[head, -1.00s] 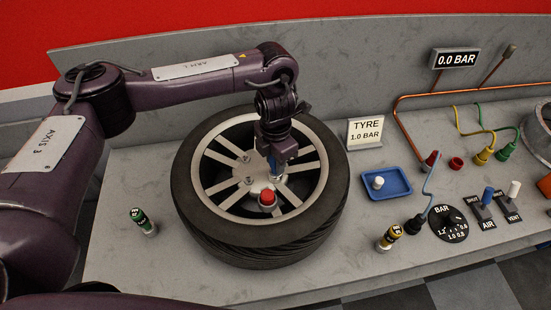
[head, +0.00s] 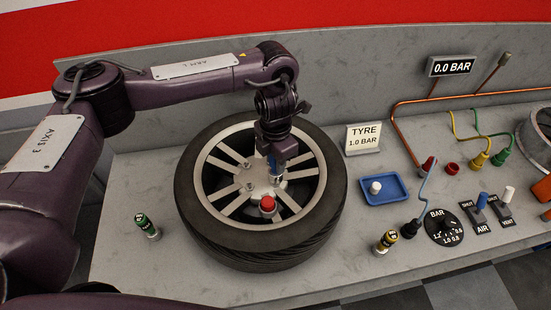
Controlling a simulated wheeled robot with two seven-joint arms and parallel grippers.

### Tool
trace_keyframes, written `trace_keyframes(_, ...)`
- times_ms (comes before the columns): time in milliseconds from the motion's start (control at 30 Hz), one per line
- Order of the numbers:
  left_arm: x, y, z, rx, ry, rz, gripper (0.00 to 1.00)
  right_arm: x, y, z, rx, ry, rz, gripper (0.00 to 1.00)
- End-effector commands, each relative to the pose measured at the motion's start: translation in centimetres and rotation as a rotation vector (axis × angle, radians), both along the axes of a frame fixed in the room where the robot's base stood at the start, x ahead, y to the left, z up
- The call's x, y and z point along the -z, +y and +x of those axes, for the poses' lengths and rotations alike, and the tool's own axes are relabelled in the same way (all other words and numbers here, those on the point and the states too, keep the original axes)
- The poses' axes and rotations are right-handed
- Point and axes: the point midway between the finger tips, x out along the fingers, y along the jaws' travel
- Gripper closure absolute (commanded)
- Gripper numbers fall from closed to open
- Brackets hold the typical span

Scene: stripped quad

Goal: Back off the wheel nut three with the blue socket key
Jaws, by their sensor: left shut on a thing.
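A wheel (head: 222,226) with a black tyre and silver spokes lies flat on the grey bench. Wheel nuts (head: 250,187) show around its hub. My left gripper (head: 275,160) is over the right side of the hub, pointing down. It is shut on the blue socket key (head: 275,166), which stands upright with its lower end at the hub near a nut. The arm and gripper hide most of the key, and I cannot tell whether it is seated on the nut. A red cap (head: 267,204) sits on the front part of the wheel. My right gripper is not in view.
A green key (head: 147,227) stands left of the tyre and a yellow one (head: 386,241) stands right. A blue tray (head: 385,191) holds a white knob. A BAR dial (head: 444,226), switches and hoses fill the right side. A TYRE sign (head: 363,139) stands behind.

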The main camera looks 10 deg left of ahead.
Motion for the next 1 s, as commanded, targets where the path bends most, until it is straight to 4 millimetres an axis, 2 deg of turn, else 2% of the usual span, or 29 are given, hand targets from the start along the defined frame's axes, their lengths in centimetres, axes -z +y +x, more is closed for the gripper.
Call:
trace_keyframes(167,-0.9,0.0,0.0,0.0,-0.001,-0.001,0.98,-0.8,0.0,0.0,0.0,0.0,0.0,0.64)
trace_keyframes(567,-1.1,0.0,0.0,0.0,-0.001,-0.001,0.98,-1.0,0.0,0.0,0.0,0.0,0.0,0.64)
trace_keyframes(1000,-5.0,0.0,0.0,0.0,-0.001,0.0,0.98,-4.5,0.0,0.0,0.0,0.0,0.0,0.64)
